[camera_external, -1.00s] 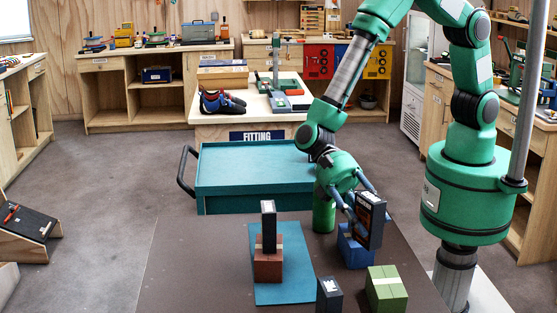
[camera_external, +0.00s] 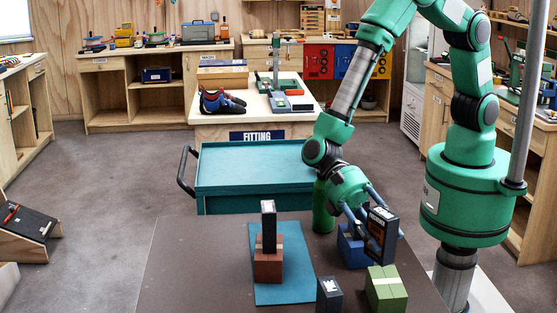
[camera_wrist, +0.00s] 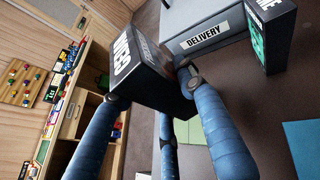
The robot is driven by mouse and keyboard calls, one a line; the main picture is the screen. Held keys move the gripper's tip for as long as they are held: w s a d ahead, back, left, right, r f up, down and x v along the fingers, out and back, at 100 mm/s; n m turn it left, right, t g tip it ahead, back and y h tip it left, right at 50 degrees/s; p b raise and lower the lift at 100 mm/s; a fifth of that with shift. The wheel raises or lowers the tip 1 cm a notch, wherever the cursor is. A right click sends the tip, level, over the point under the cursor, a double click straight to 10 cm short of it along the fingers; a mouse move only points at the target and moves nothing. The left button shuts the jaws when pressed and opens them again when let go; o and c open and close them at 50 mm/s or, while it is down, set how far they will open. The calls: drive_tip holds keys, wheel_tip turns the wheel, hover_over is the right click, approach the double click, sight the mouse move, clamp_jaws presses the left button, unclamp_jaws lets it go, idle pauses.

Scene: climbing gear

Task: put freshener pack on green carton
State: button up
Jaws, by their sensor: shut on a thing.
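My gripper (camera_external: 374,226) is shut on a dark, upright pack (camera_external: 382,237) with orange-red print, which I take to be the freshener pack; its label is not fully readable. In the wrist view this held pack (camera_wrist: 140,68) shows white letters between my blue fingers. The green carton (camera_external: 386,289) with a pale band stands on the brown table at the front right. The pack's lower end is just above and behind the carton's top in the outside view; I cannot tell whether they touch. A green patch, likely the carton (camera_wrist: 188,131), shows below the fingers in the wrist view.
A blue carton (camera_external: 354,249) stands behind the green one. A dark box (camera_external: 329,295) stands to its left. Another dark box (camera_external: 268,222) stands on a red-brown carton (camera_external: 267,265) on a teal mat (camera_external: 297,285). A green cylinder (camera_external: 323,208) stands behind.

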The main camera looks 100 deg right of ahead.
drive_tip(key=shift+f, duration=1.45)
drive_tip(key=shift+f+b, duration=0.6)
drive_tip(key=shift+f, duration=1.25)
drive_tip(key=shift+f, duration=0.1)
drive_tip(key=o, duration=0.9)
drive_tip(key=shift+f, duration=0.1)
